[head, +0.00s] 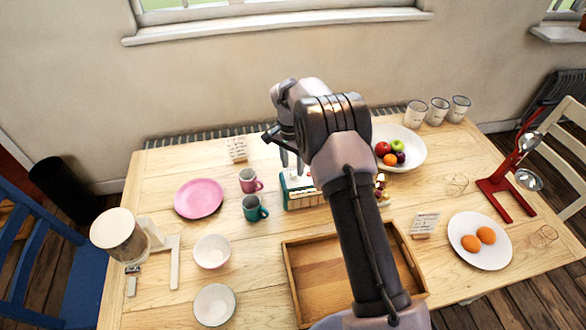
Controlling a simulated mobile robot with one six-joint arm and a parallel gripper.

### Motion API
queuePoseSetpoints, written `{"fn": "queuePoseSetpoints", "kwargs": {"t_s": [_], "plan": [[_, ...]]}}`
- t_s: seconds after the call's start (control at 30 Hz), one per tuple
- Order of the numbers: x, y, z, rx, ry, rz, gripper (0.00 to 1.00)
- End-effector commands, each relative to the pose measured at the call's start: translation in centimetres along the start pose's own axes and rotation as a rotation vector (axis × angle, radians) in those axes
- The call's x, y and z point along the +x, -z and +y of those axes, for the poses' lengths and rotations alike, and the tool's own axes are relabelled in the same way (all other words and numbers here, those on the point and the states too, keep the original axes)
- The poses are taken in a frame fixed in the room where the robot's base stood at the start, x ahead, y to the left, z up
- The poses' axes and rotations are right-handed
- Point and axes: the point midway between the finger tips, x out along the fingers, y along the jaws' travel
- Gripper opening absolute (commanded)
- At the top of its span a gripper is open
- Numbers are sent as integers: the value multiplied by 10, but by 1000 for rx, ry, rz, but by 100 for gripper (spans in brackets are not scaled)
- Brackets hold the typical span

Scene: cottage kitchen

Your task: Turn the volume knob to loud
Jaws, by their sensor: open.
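A small teal and cream box (296,198), which looks like a radio, stands near the middle of the wooden table. My arm covers its right part, and I cannot make out a volume knob on it. My gripper (291,164) points down just above and behind the box, partly hidden by my own wrist. Its jaws are open, with nothing visible between them. I cannot tell whether a finger touches the box.
Pink and teal mugs (249,181) (254,209) stand close left of the box. A wooden tray (287,262) lies in front. A fruit bowl (415,157) is behind right, with a red stand (507,190) farther right. A pink plate (198,198) lies left.

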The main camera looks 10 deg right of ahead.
Motion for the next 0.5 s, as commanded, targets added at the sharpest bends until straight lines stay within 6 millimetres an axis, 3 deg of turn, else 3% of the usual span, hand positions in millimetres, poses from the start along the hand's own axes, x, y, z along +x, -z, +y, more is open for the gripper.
{"fn": "queuePoseSetpoints", "kwargs": {"t_s": [0.1, 0.3, 0.5], "plan": [[-47, 0, -1, 1, 4, 2, 46], [-110, 0, 0, 0, 3, 2, 46], [-143, 0, 0, 0, 1, 1, 46]]}}
